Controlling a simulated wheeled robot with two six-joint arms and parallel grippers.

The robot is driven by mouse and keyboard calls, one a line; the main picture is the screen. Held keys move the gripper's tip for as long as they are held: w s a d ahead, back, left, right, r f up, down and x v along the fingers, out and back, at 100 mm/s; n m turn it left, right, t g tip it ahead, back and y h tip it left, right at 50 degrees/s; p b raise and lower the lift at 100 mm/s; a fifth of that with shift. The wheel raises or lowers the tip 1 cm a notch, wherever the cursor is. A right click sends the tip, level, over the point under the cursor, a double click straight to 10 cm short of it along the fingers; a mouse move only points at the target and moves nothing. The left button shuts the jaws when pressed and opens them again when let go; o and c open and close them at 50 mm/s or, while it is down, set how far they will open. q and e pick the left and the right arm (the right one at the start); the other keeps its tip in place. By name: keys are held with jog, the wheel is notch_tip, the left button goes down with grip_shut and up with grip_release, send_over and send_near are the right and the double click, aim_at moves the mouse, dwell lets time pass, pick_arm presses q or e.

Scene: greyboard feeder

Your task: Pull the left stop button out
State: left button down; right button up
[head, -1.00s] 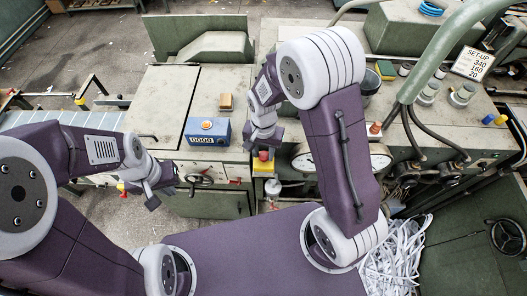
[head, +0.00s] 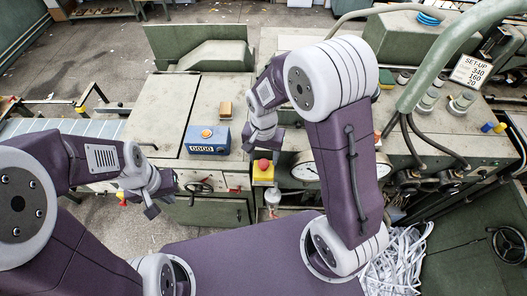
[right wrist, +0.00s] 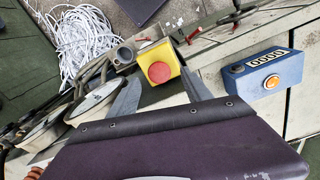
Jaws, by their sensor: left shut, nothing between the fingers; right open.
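A stop button (head: 263,164) with a round red head sits on a yellow box (head: 263,176) at the front edge of the machine, left of the round dial. In the right wrist view the red button (right wrist: 158,72) and its yellow box (right wrist: 147,54) show clearly between and beyond the spread fingers. My right gripper (head: 263,141) is open and empty, just behind the button in the head view; contact is not visible. My left gripper (head: 163,203) is shut and empty, low at the left, away from the button. A small red-and-yellow part (head: 122,200) beside it is too small to identify.
A blue counter box (head: 207,139) with an orange button stands on the machine top, left of my right gripper. A round dial (head: 306,171) is right of the stop button. White paper strips (head: 395,262) lie at the lower right.

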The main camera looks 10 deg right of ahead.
aim_at(264, 163)
notch_tip(264, 163, up, 7)
jog(key=b, duration=0.1)
jog(key=shift+r, duration=0.15)
jog(key=shift+d, duration=0.1)
dwell(0.3)
